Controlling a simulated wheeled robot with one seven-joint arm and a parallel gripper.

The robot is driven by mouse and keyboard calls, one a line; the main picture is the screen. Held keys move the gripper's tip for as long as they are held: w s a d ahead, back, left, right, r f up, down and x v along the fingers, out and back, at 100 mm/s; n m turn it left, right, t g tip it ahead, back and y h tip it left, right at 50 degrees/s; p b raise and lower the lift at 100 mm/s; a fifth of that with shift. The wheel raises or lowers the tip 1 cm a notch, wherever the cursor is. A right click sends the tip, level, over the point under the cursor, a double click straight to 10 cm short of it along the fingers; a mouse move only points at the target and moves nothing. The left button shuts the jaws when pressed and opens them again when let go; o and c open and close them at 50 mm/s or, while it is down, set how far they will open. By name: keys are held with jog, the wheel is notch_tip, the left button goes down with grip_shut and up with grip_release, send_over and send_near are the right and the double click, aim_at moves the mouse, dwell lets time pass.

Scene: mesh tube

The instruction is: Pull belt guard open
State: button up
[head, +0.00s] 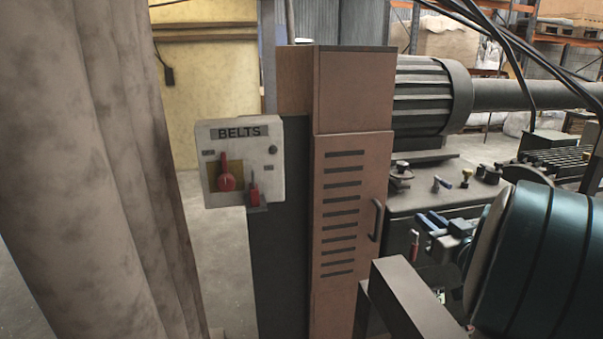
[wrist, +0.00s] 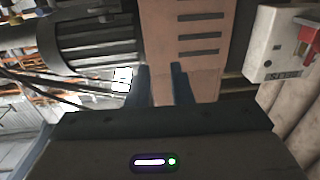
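The belt guard (head: 333,215) is a reddish-brown upright panel with a column of dark slots. It looks closed, flush with its housing. Its dark handle (head: 376,220) is on the right edge. In the wrist view, rolled over, the slotted guard (wrist: 197,50) fills the top middle; I cannot make out the handle there. My gripper (wrist: 160,72) is open, its two dark fingers apart with nothing seen held between them. The guard shows beyond the fingers; the remaining distance is hard to judge. The dark block low in the head view may be part of my gripper.
A white BELTS switch box (head: 240,162) with red controls is left of the guard; it also shows in the wrist view (wrist: 270,45). A ribbed motor (head: 430,95) sits at the upper right. A bench with tools (head: 445,190) is right of the guard. A thick mottled column (head: 90,170) fills the left.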

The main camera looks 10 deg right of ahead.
jog(key=w+a+r+m+g+h+p, duration=0.2)
jog(key=w+a+r+g+h+p, duration=0.1)
jog(key=h+p, duration=0.15)
jog(key=s+a+g+p, duration=0.7)
jog(key=s+a, duration=0.3)
jog(key=a, duration=0.4)
jog(key=shift+m+g+y, duration=0.3)
jog(key=shift+g+y, duration=0.15)
jog(key=shift+g, duration=0.15)
jog(key=s+a+g+p, duration=0.1)
jog(key=s+a, duration=0.1)
jog(key=s, duration=0.1)
jog(key=s+a+n+g+y, duration=0.1)
jog(key=s+a, duration=0.2)
jog(key=s+a+g+y+p, duration=0.1)
jog(key=s+a, duration=0.2)
jog(key=shift+s+f+n+g+p, duration=0.1)
jog(key=shift+s+n+g+p, duration=0.05)
jog(key=shift+n+g+p, duration=0.2)
grip_shut()
jog(key=shift+s+a+f, duration=0.1)
jog(key=shift+s, duration=0.05)
